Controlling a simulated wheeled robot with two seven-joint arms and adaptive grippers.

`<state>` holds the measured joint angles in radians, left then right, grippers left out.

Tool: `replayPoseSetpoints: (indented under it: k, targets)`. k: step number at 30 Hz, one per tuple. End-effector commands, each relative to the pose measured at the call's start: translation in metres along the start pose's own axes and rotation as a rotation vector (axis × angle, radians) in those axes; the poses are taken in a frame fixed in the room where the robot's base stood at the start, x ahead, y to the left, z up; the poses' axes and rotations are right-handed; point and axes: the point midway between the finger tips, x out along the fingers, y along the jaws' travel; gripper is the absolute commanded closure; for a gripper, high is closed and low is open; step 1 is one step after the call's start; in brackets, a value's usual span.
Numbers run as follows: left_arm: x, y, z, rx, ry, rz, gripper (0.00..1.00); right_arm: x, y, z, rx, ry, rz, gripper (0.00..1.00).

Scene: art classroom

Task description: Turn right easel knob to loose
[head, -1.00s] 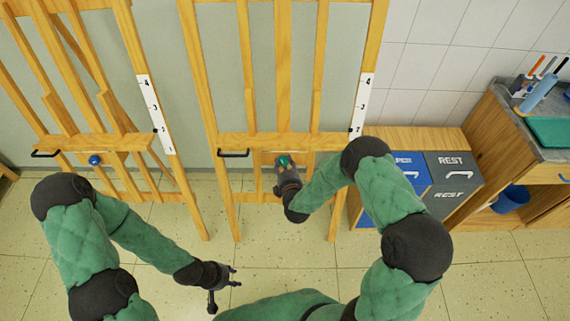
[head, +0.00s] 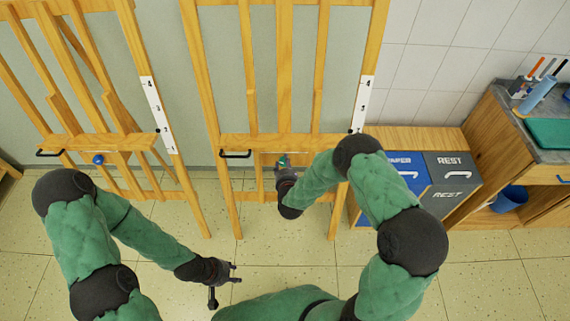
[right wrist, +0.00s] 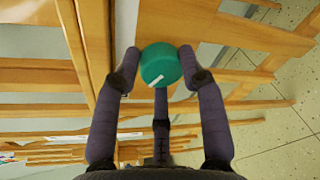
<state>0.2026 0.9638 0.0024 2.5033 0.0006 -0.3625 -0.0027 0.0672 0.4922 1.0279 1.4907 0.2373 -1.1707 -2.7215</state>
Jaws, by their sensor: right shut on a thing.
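The right easel (head: 228,141) has a round green knob (head: 283,160) under its ledge, mostly hidden by my gripper in the head view. In the right wrist view the knob (right wrist: 160,62) sits between my fingertips and has a short, slanted white mark near its lower edge. My right gripper (right wrist: 160,68) is shut on the knob, with a finger on each side and a third finger below. My left gripper (head: 226,282) is open and empty, low over the floor, away from the easels.
A left easel (head: 82,143) with a blue knob (head: 98,159) and black handle stands at the left. Blue and grey bins (head: 455,168) stand to the right of the right easel, beside a counter (head: 497,113). The floor (head: 270,250) in front is clear.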

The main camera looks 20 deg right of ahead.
Motion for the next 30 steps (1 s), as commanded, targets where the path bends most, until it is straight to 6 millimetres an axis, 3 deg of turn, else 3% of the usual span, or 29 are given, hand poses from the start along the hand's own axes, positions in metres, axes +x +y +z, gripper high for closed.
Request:
replayPoseSetpoints:
  k: [13,14,15,16,26,30]
  targets:
    - [0.000,0.000,0.000,0.000,0.000,0.000,0.60,-0.001,0.002,-0.005,-0.012,0.012,0.005,0.92]
    - [0.000,0.000,0.000,0.000,0.000,0.000,0.60,-0.001,0.002,-0.005,-0.012,0.012,0.005,0.51]
    - [0.000,0.000,0.000,0.000,0.000,0.000,0.60,-0.001,0.002,-0.005,-0.012,0.011,0.005,0.39]
    - [0.000,0.000,0.000,0.000,0.000,0.000,0.60,-0.001,0.002,-0.005,-0.011,0.011,0.004,0.36]
    - [0.000,0.000,0.000,0.000,0.000,0.000,0.60,-0.001,0.001,-0.002,-0.008,0.004,0.001,0.36]
    - [0.000,0.000,0.000,0.000,0.000,0.000,0.60,-0.011,0.001,-0.002,-0.008,0.005,0.001,0.36]
